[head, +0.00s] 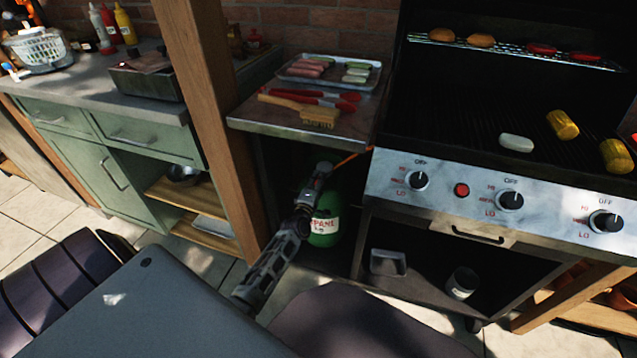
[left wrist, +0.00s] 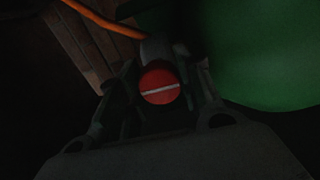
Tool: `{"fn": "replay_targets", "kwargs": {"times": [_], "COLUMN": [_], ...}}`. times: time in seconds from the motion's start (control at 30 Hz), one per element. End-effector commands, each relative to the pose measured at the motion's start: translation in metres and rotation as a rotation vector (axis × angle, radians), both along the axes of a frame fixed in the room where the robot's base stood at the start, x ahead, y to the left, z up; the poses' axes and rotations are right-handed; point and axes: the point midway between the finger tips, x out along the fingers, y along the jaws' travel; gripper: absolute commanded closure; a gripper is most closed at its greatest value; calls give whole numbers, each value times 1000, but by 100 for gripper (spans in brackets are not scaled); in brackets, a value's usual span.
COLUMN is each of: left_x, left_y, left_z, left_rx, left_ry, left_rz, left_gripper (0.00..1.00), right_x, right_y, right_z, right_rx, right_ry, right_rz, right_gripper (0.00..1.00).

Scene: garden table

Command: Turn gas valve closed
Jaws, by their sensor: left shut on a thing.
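A green propane tank (head: 324,226) stands in the open space under the grill's side shelf, and its side fills the right of the left wrist view (left wrist: 265,50). The gas valve is a round red knob (left wrist: 160,86) with a white line across its face. The line lies nearly level, its right end slightly higher. My left gripper (head: 320,172) is at the top of the tank, shut on the valve knob, with a finger on each side of it. In the head view the gripper hides most of the knob. My right gripper is not in view.
An orange hose (head: 347,160) runs from the tank's top toward the grill; it also shows in the left wrist view (left wrist: 95,18). The side shelf (head: 345,125) is above, a wooden post (head: 212,105) to the left. The grill's dial panel (head: 455,190) is to the right.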

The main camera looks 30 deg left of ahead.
Motion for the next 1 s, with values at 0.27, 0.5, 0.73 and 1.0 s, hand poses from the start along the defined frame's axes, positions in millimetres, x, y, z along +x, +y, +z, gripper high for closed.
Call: {"fn": "replay_targets", "kwargs": {"times": [0.27,0.5,0.73,1.0], "left_x": [0,0,0,0], "left_y": [-1,0,0,0], "left_z": [1,0,0,1], "left_rx": [102,212,307,435], "left_ry": [28,55,77,108], "left_rz": [-2,-2,-1,-2], "left_gripper": [89,89,89,89], "right_x": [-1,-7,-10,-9], "right_y": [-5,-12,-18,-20], "right_z": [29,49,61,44], "right_rx": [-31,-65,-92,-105], "right_ry": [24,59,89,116], "right_rz": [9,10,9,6], "right_gripper": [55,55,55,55]}}
